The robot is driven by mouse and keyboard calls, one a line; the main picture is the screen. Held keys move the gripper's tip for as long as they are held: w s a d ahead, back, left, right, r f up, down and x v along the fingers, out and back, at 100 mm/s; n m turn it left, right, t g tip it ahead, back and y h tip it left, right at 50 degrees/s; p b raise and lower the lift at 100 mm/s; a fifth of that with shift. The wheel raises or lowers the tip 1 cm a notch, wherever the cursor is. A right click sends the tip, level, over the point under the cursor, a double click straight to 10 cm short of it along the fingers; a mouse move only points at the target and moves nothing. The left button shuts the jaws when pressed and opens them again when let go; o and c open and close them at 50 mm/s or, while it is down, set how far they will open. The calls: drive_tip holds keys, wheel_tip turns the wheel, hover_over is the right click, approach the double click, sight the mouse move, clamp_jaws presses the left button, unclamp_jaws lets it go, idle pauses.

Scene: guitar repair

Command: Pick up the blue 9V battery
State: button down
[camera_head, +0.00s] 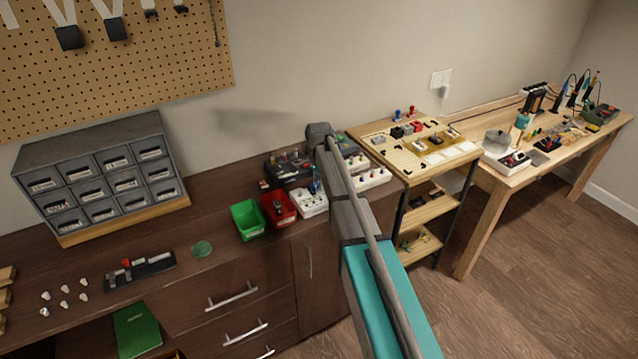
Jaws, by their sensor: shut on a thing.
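I cannot make out the blue 9V battery in this view. My arm reaches up from the bottom right across the middle of the picture and ends in a grey joint above the back of the dark cabinet top. My gripper cannot be made out; the arm hides what lies behind it. A small bluish upright shape shows just left of the arm, above the white tray (313,206), too small to identify.
A green bin (247,220) and a red bin (278,209) stand on the dark cabinet (225,262). A grey drawer unit (100,178) is at left. A small wooden shelf table (395,158) holds several small parts. A workbench (520,180) stands at right.

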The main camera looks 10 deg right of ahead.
drive_tip(key=shift+r+p, duration=0.65)
drive_tip(key=shift+r, duration=0.2)
drive_tip(key=s+r+p, duration=1)
drive_tip(key=s, duration=0.4)
drive_tip(key=shift+d+r, duration=0.2)
drive_tip(key=shift+d, duration=0.05)
drive_tip(key=shift+r+p, duration=0.1)
drive_tip(key=shift+p, duration=0.2)
drive_tip(key=shift+r+p, duration=1.85)
drive_tip(key=shift+r, duration=0.05)
